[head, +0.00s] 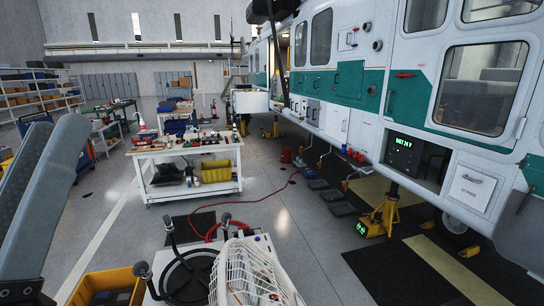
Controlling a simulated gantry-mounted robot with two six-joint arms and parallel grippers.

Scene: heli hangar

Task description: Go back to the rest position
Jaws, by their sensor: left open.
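My left gripper (56,124) is at the left edge of the head view, large and close to the camera. My right gripper is not in view.
A white and green helicopter (345,85) fills the right side. A white workbench (190,148) with tools stands mid-left. A cart with white netting (255,275) and a yellow bin (105,285) are close at the bottom. A yellow jack (382,215) supports the helicopter. Floor between is mostly clear.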

